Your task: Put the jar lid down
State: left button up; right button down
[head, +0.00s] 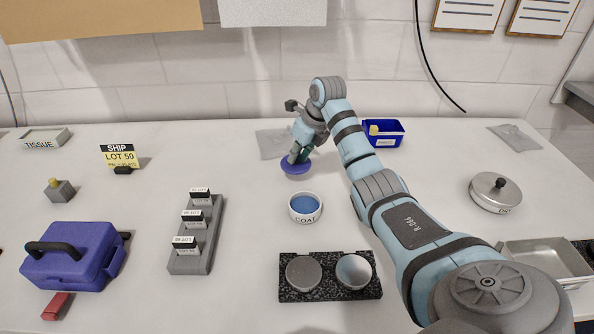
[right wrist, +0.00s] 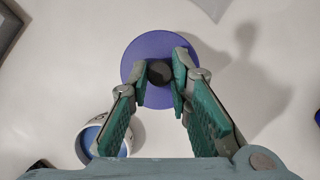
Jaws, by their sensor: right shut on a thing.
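The jar lid (head: 297,168) is a round blue-purple disc with a dark knob. My right gripper (head: 301,153) is shut on it, at the back middle of the table. In the right wrist view the lid (right wrist: 135,60) shows with its dark knob (right wrist: 159,72) between the two green-padded fingers (right wrist: 160,80). Whether the lid touches the table is hard to tell. The open white jar (head: 305,208), labelled "COAT" with blue contents, stands just in front of the lid. The jar also shows at the lower left of the right wrist view (right wrist: 90,139). My left gripper is not in view.
A dark fixture (head: 330,291) with two round discs lies in front of the jar. A grey slide rack (head: 191,262) and purple case (head: 72,262) are at left. A blue bin (head: 397,139), domed metal lid (head: 496,193) and metal tray (head: 548,258) are at right.

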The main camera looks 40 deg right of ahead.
aim_at(298, 165)
jog(key=f, duration=0.4)
jog(key=shift+a+f, duration=0.1)
jog(key=shift+a, duration=0.1)
jog(key=shift+d+f, duration=0.15)
jog(key=shift+f, duration=0.1)
jog(key=c, duration=1.5)
grip_release()
jog(key=shift+o, duration=0.2)
jog(key=shift+r, duration=0.4)
jog(key=p+v, duration=0.1)
jog(key=v, duration=1)
jog(key=shift+s+r, duration=0.2)
jog(key=shift+r, duration=0.05)
